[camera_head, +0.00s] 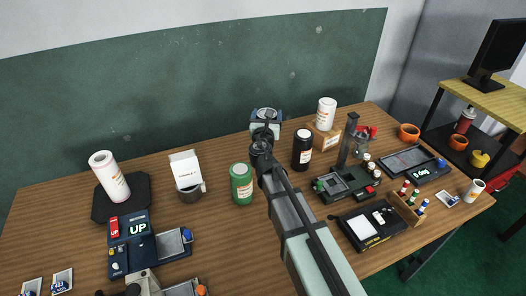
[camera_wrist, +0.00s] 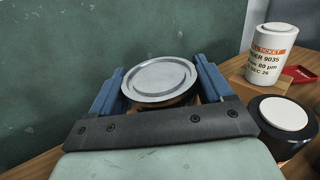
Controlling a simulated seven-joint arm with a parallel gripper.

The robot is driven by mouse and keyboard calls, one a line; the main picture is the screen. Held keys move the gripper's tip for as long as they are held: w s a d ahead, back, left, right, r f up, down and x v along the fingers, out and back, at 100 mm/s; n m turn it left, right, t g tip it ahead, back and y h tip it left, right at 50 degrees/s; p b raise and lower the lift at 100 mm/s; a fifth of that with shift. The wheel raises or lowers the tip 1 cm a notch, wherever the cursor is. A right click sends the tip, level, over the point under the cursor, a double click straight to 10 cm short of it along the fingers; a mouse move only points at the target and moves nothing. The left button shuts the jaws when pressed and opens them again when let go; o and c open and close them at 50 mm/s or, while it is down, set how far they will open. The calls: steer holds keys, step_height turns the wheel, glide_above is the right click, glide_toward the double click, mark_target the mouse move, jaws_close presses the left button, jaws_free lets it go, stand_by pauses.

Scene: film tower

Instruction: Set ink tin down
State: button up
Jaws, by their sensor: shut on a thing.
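The ink tin (camera_wrist: 160,78) has a round silver lid, and a little brown side shows below it in the wrist view. My gripper (camera_wrist: 158,84) is shut on it, with one blue finger on each side. In the head view my gripper (camera_head: 266,118) is at the back of the wooden table (camera_head: 60,225), near the green wall, and mostly hides the tin. The tin looks about upright. I cannot tell whether its base touches the table.
A dark bottle (camera_head: 302,150) and a white canister (camera_head: 326,112) on a wooden block (camera_head: 325,138) stand right of my gripper. A green canister (camera_head: 241,184) stands left of my arm. Film devices crowd the right side. Bare wood lies behind the green canister.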

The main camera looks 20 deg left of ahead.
steer(key=shift+w+a+f+n+g+y, duration=0.35)
steer(key=shift+w+a+f+y, duration=0.45)
steer(key=shift+f, duration=1.75)
steer(key=shift+w+a+f+n+g+y, duration=0.1)
steer(key=shift+w+a+f+n+y, duration=0.65)
steer(key=shift+f, duration=1.85)
steer(key=shift+w+a+f+n+g+y, duration=0.1)
steer(key=shift+w+a+f+g+y, duration=0.2)
steer(key=shift+w+f, duration=1.6)
steer(key=shift+s+a+f, duration=0.1)
steer(key=shift+s+f, duration=0.6)
steer(key=shift+f, duration=0.15)
steer(key=o, duration=1.2)
steer(key=shift+r, duration=0.2)
steer(key=v, duration=1.2)
steer(key=shift+s, duration=0.1)
